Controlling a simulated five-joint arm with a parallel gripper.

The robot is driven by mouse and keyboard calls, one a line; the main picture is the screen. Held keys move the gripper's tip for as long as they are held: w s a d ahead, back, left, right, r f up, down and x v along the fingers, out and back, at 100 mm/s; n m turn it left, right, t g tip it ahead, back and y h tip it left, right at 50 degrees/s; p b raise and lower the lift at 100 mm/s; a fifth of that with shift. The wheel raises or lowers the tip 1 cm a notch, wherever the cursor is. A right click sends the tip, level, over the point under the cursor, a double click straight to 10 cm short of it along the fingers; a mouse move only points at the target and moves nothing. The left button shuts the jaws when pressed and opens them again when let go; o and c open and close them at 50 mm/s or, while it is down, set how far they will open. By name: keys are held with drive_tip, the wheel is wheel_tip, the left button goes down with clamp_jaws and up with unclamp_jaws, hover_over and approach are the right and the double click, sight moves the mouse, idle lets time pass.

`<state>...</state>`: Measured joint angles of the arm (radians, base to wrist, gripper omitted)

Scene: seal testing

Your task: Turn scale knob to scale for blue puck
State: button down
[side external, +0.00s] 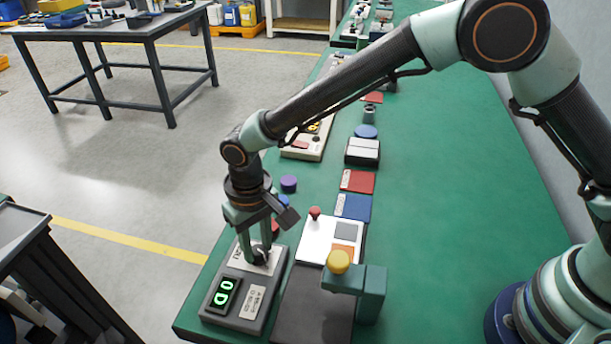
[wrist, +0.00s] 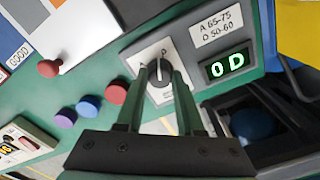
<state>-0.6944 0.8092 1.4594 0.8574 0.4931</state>
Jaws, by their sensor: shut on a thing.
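The scale knob (wrist: 159,84) is a dark dial on a white plate of the grey tester box (wrist: 220,40). My gripper (wrist: 160,73) points down over it with its fingers on either side of the knob, shut on it. In the side external view my gripper (side external: 259,252) hides most of the knob. The green display (wrist: 226,66) reads "0D". A label (wrist: 213,33) beside it reads "A 65-75, D 50-60". The blue puck (wrist: 88,107) lies on the green table between a purple puck (wrist: 66,118) and a red puck (wrist: 116,95).
Right of the tester in the side external view stands a press-like stand (side external: 371,300) with a yellow knob (side external: 338,262). Behind are a white panel (side external: 318,240), a blue mat (side external: 354,206) and a red mat (side external: 357,181). The table's right side (side external: 450,170) is clear.

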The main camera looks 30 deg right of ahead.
sight(260, 248)
drive_tip(key=shift+w+d+r+m, duration=0.1)
drive_tip(key=shift+w+m, duration=0.1)
drive_tip(key=shift+m, duration=1.8)
drive_tip(key=c, duration=0.7)
unclamp_jaws()
drive_tip(key=shift+o, duration=0.8)
drive_tip(key=shift+s, duration=0.1)
wheel_tip(260, 248, up, 12)
drive_tip(key=shift+s+d, duration=0.1)
